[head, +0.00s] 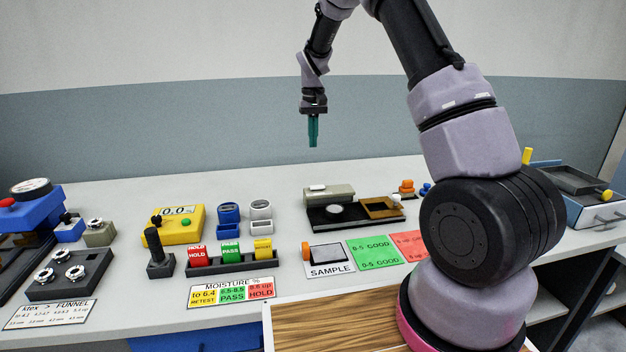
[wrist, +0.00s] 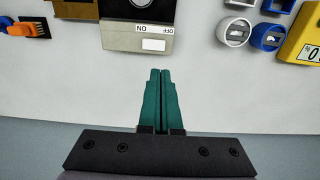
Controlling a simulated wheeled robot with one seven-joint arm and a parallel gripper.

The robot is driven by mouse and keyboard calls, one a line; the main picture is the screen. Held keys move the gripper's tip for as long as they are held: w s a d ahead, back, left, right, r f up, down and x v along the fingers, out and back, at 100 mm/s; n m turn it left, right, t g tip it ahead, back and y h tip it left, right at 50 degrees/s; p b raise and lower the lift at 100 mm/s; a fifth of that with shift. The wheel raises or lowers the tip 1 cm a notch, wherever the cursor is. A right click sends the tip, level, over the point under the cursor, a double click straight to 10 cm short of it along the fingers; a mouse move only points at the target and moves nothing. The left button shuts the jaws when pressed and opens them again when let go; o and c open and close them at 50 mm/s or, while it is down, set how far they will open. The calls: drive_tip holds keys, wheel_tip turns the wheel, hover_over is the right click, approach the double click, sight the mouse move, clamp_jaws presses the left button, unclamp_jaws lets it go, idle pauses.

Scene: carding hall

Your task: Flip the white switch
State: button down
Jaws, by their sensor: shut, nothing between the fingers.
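The white switch (head: 318,188) is a small light block on top of a grey-beige box (head: 340,196) at the back of the bench. In the wrist view the white switch (wrist: 154,45) lies beside a label marked ON and OFF, which appears upside down. I cannot tell which way it is set. My gripper (head: 313,144) is shut and empty, pointing down in the air above the back of the bench. In the wrist view the teal fingertips (wrist: 160,71) are together, just below the switch in the picture, apart from it.
A dark tray (head: 335,222) joins the box in front. Blue (head: 229,212) and white (head: 261,211) sharpener-like blocks and a yellow meter (head: 178,224) stand to the left. Orange (head: 406,187) and blue pieces stand to the right. Bare bench lies behind the box.

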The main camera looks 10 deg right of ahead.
sight(312, 187)
wheel_tip(312, 187, down, 14)
idle(0.6)
idle(0.4)
drive_tip(key=shift+a+f+h, duration=0.1)
drive_tip(key=shift+f+h, duration=0.05)
drive_tip(key=shift+h, duration=0.15)
drive_tip(key=shift+a, duration=0.1)
drive_tip(key=shift+d+r, duration=0.25)
drive_tip(key=shift+d, duration=0.7)
drive_tip(key=shift+r, duration=0.1)
drive_tip(key=a+r, duration=0.3)
drive_tip(key=r, duration=1)
drive_tip(key=shift+r, duration=0.25)
drive_tip(key=shift+a, duration=0.1)
